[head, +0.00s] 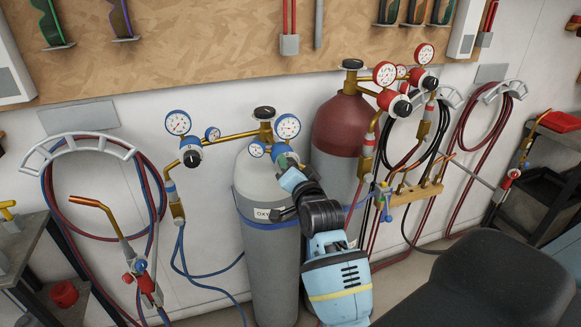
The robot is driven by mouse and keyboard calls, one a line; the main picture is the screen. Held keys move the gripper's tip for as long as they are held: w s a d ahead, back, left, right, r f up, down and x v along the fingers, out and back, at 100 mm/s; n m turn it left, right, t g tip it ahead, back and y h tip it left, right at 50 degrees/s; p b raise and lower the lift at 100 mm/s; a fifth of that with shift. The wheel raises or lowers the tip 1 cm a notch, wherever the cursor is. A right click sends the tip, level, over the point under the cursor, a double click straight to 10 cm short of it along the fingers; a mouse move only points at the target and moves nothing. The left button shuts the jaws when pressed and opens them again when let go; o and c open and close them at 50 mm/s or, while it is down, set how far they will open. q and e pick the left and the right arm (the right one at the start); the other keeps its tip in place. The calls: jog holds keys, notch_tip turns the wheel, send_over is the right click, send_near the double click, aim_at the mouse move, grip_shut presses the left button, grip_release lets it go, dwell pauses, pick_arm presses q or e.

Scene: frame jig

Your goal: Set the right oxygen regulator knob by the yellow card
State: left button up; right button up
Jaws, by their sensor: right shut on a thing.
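A grey cylinder (268,270) with an "OXY" label carries a brass manifold (236,134) with a blue-ringed regulator on each side. The left oxygen regulator knob (192,158) is black and in plain view. The right oxygen regulator has a large gauge (287,126) and a smaller gauge (257,149). My right gripper (285,164) is at this right regulator, just below the large gauge, and is shut on its knob, which the gripper hides. The gauge needles are too small to read surely. I see no yellow card. My left gripper is not in view.
A dark red cylinder (340,125) with red-ringed gauges stands right behind my arm. A brass torch block (413,192) is to its right. Hoses hang on wall racks (80,146) at both sides. A shelf (25,250) stands at left, a dark cart (540,170) at right.

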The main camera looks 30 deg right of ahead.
jog(key=shift+m, duration=0.4)
jog(key=o, duration=1)
